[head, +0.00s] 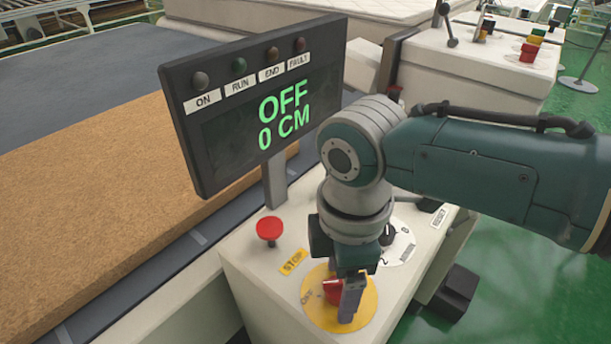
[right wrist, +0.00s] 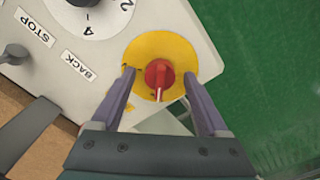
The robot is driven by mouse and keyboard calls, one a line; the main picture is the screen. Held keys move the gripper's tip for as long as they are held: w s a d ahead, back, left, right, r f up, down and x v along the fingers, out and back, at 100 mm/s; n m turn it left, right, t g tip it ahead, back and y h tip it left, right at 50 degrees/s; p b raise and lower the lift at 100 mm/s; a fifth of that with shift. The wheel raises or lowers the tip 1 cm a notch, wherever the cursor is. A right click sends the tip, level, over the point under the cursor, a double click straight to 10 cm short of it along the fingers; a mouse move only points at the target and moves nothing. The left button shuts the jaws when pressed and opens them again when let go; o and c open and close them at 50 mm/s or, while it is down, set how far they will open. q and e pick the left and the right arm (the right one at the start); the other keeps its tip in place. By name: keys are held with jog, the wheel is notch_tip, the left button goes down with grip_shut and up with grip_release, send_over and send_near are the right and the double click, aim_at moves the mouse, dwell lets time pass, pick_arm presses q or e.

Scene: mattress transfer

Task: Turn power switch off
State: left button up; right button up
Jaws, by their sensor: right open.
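The power switch is a red rotary knob (head: 333,291) on a round yellow plate (head: 318,318) at the front of a white control box (head: 247,264). In the right wrist view the red knob (right wrist: 158,76) lies between the two fingers, with gaps on both sides. My right gripper (head: 345,290) is open, pointing down over the knob, and partly hides it in the head view. The display (head: 284,116) reads "OFF" and "0 CM", with unlit-looking lamps above. My left gripper is not in view.
A red stop button (head: 269,230) stands left of the yellow plate. A numbered dial (head: 388,236) sits behind my right gripper. A brown mattress slab (head: 90,190) lies on the conveyor at left. Green floor (head: 560,290) is open at right.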

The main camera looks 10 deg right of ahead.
aim_at(341, 281)
jog(key=shift+r, duration=0.45)
notch_tip(341, 281, up, 8)
jog(key=shift+r+p, duration=0.25)
jog(key=shift+p, duration=0.8)
jog(key=shift+r, duration=0.3)
